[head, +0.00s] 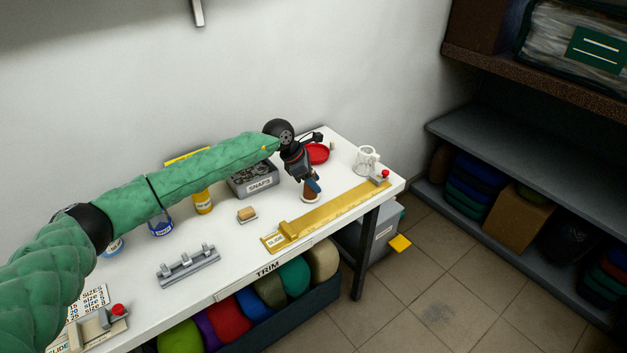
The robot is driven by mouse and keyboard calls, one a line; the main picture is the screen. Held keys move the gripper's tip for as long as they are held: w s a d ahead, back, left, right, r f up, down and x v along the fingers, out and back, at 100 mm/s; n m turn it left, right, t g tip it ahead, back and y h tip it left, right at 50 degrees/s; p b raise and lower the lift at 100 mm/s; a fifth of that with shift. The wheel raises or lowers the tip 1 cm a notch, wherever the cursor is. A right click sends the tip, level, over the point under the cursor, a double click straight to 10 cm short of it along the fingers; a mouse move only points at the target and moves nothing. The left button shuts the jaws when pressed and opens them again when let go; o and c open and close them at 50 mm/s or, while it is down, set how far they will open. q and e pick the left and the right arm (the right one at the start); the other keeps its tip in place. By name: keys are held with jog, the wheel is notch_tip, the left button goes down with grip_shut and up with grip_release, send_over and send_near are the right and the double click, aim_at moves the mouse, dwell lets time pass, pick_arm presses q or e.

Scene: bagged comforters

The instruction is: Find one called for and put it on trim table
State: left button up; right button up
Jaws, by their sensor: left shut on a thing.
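The white trim table (225,254), with a TRIM label on its front edge, stands against the wall. My left arm reaches over it from the left in a green quilted sleeve. My left gripper (311,186) points down over the table's right part, between the SNAPS box and the gold bar. It is shut on a small blue and brown thing (310,197) with a pale lower edge. The gripper partly hides this thing, and I cannot tell whether it touches the tabletop. My right gripper is out of view.
A grey SNAPS box (255,182), red dish (318,153), white mug (367,159), gold bar (328,215), yellow bottle (202,201) and metal rack (188,267) stand on the table. A clear bag (572,45) lies on the upper right shelf. The tiled floor is mostly clear.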

pick_arm(q)
jog(key=shift+f, duration=0.2)
jog(key=o, duration=1.8)
jog(key=shift+r, duration=0.15)
jog(key=shift+d+r+v, duration=0.1)
jog(key=shift+d+v, duration=0.1)
jog(key=shift+v, duration=1.45)
jog(key=shift+d+r+v, duration=0.1)
jog(key=shift+d+v, duration=0.1)
jog(key=shift+v, duration=1.4)
